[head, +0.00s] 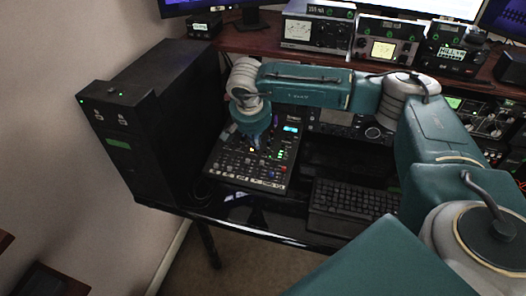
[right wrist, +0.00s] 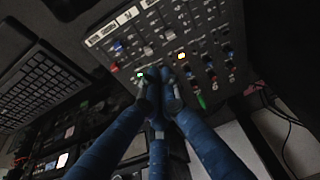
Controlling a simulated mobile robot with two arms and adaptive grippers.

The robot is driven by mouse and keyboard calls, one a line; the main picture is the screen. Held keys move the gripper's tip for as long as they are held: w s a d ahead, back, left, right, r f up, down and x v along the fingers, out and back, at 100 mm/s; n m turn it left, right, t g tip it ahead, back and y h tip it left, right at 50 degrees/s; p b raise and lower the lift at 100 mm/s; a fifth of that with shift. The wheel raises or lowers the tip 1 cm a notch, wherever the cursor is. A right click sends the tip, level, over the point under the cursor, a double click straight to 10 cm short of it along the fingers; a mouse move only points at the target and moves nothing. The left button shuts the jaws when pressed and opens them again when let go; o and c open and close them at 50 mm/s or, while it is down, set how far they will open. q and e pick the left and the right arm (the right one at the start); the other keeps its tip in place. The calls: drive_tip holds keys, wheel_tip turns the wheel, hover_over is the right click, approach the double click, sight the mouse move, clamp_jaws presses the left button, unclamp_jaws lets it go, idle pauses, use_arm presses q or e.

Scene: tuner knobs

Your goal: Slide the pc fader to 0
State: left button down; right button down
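The mixer panel (head: 232,163) lies on the desk, with rows of small knobs and fader caps. It also fills the upper part of the right wrist view (right wrist: 205,18). I cannot read which control is the pc fader. My right gripper (head: 254,146) points down onto the panel's middle. In the right wrist view its blue fingers (right wrist: 162,78) converge with tips close together among the controls, beside a lit yellow-green button (right wrist: 141,75). The tips hide what is directly under them, and I cannot tell whether a cap is between them. My left gripper is not in view.
A black tower case (head: 150,115) stands left of the mixer. A keyboard (head: 350,198) lies to its right. Meter units (head: 318,30) and a monitor (head: 205,5) stand on the shelf behind. Cables (right wrist: 285,115) hang near the panel's edge.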

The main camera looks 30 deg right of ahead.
sight(262, 162)
drive_tip(key=x, duration=0.3)
drive_tip(key=d+p+x, duration=0.1)
drive_tip(key=x, duration=0.2)
drive_tip(key=p+x, duration=0.1)
drive_tip(key=x, duration=0.2)
drive_tip(key=shift+w+d+f, duration=0.15)
drive_tip(key=shift+d, duration=0.35)
